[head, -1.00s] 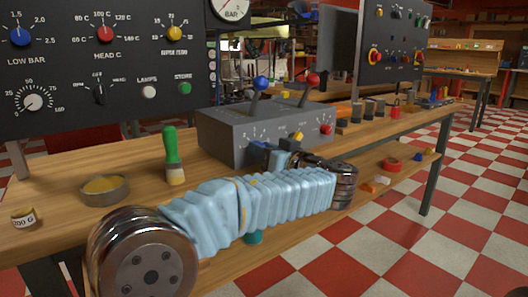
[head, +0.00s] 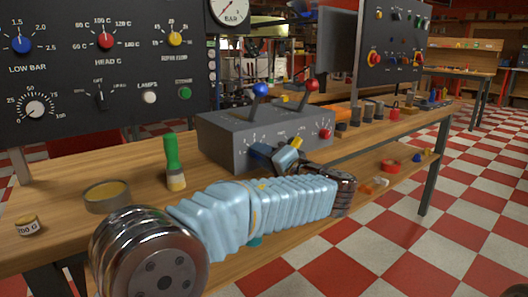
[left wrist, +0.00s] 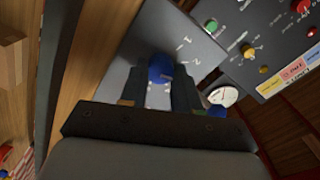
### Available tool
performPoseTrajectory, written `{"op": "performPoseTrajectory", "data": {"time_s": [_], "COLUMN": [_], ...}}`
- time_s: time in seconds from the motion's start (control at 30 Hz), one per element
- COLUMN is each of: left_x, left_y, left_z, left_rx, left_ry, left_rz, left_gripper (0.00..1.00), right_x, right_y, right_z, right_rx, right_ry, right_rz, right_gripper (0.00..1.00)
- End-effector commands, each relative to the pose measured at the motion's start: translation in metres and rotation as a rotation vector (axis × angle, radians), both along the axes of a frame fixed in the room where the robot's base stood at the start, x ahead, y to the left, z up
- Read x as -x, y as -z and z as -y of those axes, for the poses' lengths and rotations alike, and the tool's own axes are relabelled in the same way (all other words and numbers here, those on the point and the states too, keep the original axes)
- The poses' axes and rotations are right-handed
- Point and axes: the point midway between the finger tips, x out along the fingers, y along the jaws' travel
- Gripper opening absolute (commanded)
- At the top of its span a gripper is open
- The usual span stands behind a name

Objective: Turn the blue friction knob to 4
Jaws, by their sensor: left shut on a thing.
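The blue knob (left wrist: 158,68) sits on the sloped face of the grey lever box, between the fingers of my left gripper (left wrist: 160,84) in the left wrist view. The fingers are shut on it from both sides. Printed scale marks, among them 1 and 2, show beside it; its pointer is not readable. In the head view my left gripper (head: 262,153) is at the front of the grey box (head: 225,140), turned at a tilt, and it hides the knob. My right gripper is not in view.
Two levers stand on the box, one with a blue ball (head: 260,90), one with a red ball (head: 312,86). A red knob (head: 325,133) is to the right on its front. A green-handled brush (head: 172,160) and round tin (head: 107,196) stand on the bench left.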

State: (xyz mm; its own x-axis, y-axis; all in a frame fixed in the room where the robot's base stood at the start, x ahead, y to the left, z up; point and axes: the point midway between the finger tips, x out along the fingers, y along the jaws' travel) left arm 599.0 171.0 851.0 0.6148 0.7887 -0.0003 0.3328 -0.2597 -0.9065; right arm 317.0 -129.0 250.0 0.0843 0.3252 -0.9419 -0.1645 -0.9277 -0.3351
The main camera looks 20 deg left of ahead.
Motion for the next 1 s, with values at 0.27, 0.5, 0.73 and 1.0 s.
{"op": "performPoseTrajectory", "data": {"time_s": [0.27, 0.5, 0.73, 1.0], "left_x": [0.000, 0.000, 0.000, 0.000], "left_y": [-0.002, -0.003, -0.002, 0.000], "left_z": [0.001, 0.001, 0.001, 0.001], "left_rx": [-0.163, -0.302, -0.423, -0.523], "left_ry": [0.002, 0.002, 0.002, 0.002], "left_rz": [-0.210, -0.388, -0.543, -0.671], "left_gripper": [0.01, 0.01, 0.01, 0.01], "right_x": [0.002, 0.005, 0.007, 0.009], "right_y": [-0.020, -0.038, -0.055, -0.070], "right_z": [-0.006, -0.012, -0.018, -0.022], "right_rx": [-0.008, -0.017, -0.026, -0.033], "right_ry": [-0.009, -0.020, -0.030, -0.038], "right_rz": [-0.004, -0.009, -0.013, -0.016], "right_gripper": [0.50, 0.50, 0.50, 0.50]}}
